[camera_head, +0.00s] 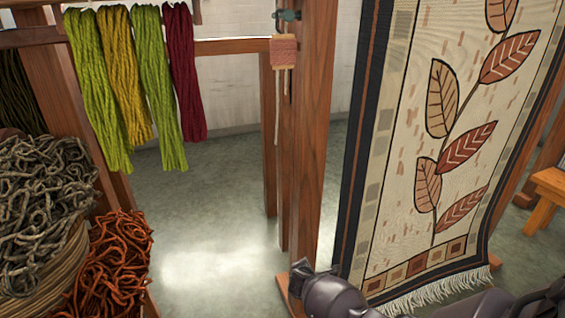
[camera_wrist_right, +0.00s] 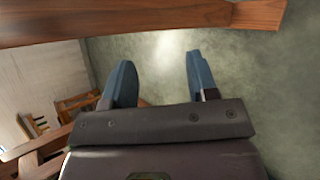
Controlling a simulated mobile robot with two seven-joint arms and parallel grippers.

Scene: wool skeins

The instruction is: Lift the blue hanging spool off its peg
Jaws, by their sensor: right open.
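No blue spool shows in either view. In the head view a dusty-pink wound spool (camera_head: 284,52) hangs on the wooden post, with a loose tail of yarn below it. A small teal fitting (camera_head: 288,15) sticks out of the post just above; I cannot tell if it is a peg. My right gripper (camera_wrist_right: 161,80) shows in the right wrist view with its two blue-grey fingers apart and nothing between them. In the head view only dark links of my arm show at the bottom right, well below the spool. My left gripper is out of view.
Green, mustard and dark red skeins (camera_head: 182,70) hang from a rail at upper left. Grey yarn (camera_head: 45,190) and rust yarn (camera_head: 110,262) heap at lower left. A leaf-patterned rug (camera_head: 405,150) hangs at right. In the wrist view a wooden beam (camera_wrist_right: 150,22) crosses beyond my fingers.

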